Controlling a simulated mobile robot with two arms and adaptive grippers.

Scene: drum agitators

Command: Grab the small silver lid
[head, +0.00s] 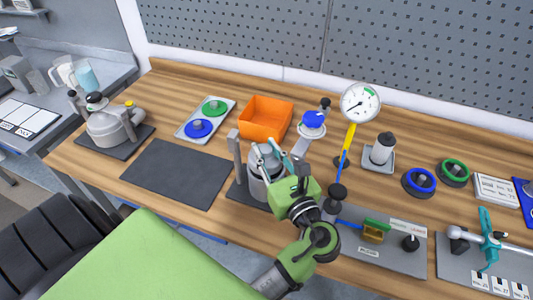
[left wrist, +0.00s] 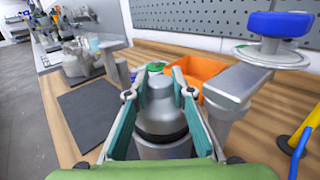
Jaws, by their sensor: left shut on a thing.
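My left gripper (head: 282,155) reaches over a small silver vessel (head: 258,188) that stands on a dark mat near the front of the wooden bench. In the left wrist view, the teal fingers of the gripper (left wrist: 160,92) are shut on the small silver lid (left wrist: 160,95), one on each side. The lid is a smooth rounded piece with a narrower top and a dark band below it. It sits on or just above the grey vessel body; I cannot tell whether they touch. In the head view the gripper partly hides it. My right gripper is not in view.
A grey post (head: 237,150) stands beside the vessel. An orange bin (head: 266,137) and a tray with green and blue discs (head: 232,103) lie behind. A gauge (head: 360,102) stands to the right. A bare dark mat (head: 175,173) lies left.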

